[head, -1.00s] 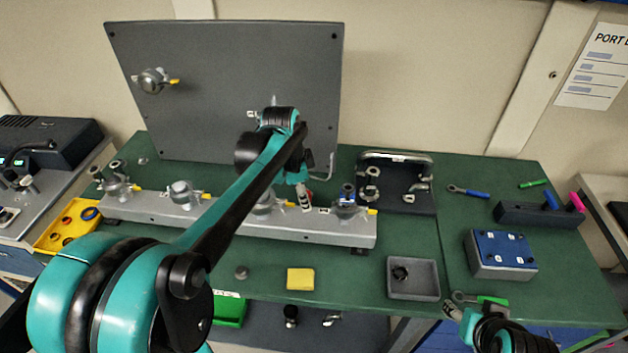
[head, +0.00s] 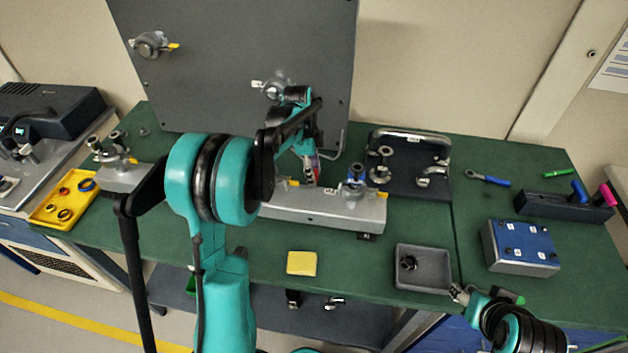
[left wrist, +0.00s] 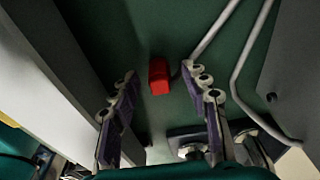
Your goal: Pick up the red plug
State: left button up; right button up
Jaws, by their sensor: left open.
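The red plug (left wrist: 159,76) is a small red block on the green bench top (left wrist: 222,62) in the left wrist view. It shows in the gap between my two open left fingers, past their tips, and no touch is visible. In the head view my left gripper (head: 312,172) points down behind the grey rail (head: 325,208), close to the upright panel. I cannot make out the plug clearly there. My right gripper (head: 461,293) is at the bench's front edge, small and partly covered by its own arm, so its jaws are unclear.
The dark upright panel (head: 220,75) stands behind the left gripper. A bent metal rod (left wrist: 240,75) runs near the plug. A black holder with fittings (head: 410,150) stands to the right. A yellow block (head: 301,263) and a grey tray (head: 422,268) sit near the front edge.

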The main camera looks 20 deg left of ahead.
pick_arm(q)
jog(key=shift+d+f, duration=0.1)
jog(key=shift+f, duration=0.45)
jog(key=shift+r, duration=0.1)
grip_shut()
notch_tip(320, 180, up, 10)
jog(key=p, duration=0.3)
jog(key=shift+p, duration=0.35)
